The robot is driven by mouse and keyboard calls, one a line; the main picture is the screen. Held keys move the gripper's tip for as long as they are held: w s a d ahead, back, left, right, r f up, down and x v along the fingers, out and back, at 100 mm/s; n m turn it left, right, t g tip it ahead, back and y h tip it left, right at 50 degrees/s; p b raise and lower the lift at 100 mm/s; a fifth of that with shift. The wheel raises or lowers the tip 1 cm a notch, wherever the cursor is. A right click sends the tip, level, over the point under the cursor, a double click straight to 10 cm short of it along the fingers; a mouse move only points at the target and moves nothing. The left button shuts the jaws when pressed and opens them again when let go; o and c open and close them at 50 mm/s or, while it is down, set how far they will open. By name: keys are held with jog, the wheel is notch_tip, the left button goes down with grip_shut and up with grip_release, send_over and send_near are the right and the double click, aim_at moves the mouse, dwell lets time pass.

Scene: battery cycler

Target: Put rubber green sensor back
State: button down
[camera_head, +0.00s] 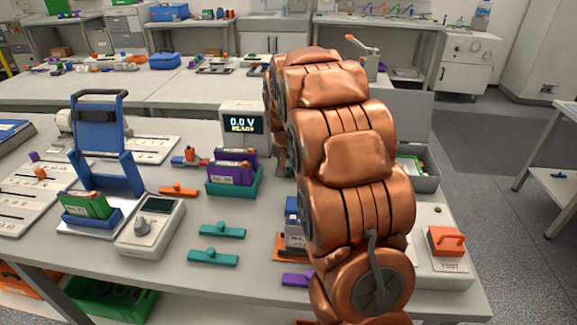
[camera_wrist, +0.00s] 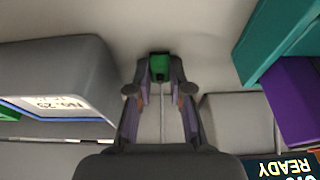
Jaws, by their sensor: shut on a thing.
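My gripper (camera_wrist: 159,85) is shut on a small green piece, the green sensor (camera_wrist: 159,67), which sits between the fingertips in the wrist view. A thin pale line runs below it between the fingers; I cannot tell if it is a cable or a seam. The sensor appears just above or at the grey-white surface; contact is not clear. In the head view my copper-coloured arm hides the gripper and the sensor.
A teal tray (camera_wrist: 275,45) with a purple block (camera_wrist: 293,100) stands to the right in the wrist view, near a READY display (camera_wrist: 285,168). A grey labelled box (camera_wrist: 60,75) is close on the left. Blue stand (camera_head: 105,150) and small instrument (camera_head: 150,228) stand farther left.

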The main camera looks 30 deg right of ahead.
jog(key=shift+f, duration=0.1)
jog(key=c, duration=1.1)
grip_release()
jog(key=shift+o, duration=0.2)
jog(key=b+v, duration=0.1)
jog(key=v, duration=1.1)
jog(key=shift+b, duration=0.4)
jog(key=shift+s+a, duration=0.1)
